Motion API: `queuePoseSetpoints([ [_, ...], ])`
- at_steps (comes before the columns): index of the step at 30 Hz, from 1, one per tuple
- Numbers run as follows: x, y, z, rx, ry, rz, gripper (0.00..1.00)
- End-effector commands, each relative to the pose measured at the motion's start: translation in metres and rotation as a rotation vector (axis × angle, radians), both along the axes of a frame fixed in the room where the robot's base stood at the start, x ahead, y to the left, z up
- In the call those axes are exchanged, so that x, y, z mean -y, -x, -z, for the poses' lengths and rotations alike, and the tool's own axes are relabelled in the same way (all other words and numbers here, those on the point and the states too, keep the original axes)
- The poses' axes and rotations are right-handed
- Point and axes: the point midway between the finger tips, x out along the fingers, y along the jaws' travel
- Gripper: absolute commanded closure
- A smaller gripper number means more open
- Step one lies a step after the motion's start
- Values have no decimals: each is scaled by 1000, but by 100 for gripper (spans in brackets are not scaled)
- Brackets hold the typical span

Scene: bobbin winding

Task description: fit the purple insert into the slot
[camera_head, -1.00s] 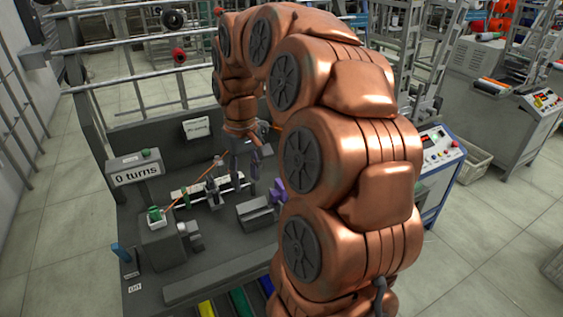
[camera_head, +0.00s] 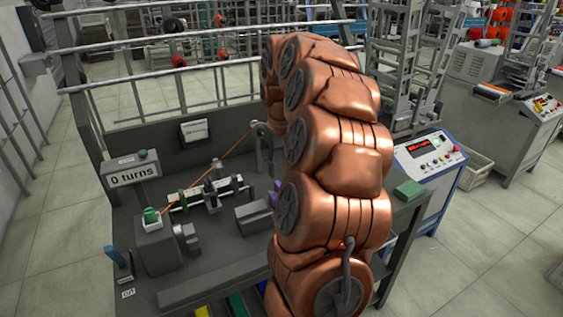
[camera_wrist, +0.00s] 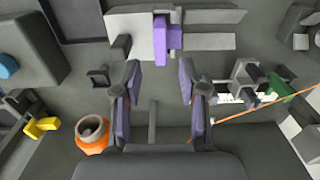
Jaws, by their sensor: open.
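The purple insert (camera_wrist: 161,42) shows in the wrist view at top centre, against a light grey block (camera_wrist: 121,37). It stands beyond my fingertips and apart from them. In the head view a purple piece (camera_head: 275,192) shows beside a dark grey block (camera_head: 253,217), partly covered by my arm. My gripper (camera_wrist: 157,88) is open and empty, its two purple-padded fingers spread wide with a grey floor between them. In the head view my arm hides most of the gripper. I cannot tell which opening is the slot.
An orange wire (camera_head: 222,159) runs from a green spool (camera_head: 151,215) to a point near my wrist. An orange pot-like thing (camera_wrist: 92,134) and a yellow piece (camera_wrist: 41,128) lie left of my fingers in the wrist view.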

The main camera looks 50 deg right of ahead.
Motion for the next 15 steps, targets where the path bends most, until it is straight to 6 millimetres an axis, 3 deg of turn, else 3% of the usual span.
queuePoseSetpoints([
  [15, -1, 0, 55, -2, -1, -1, 58],
])
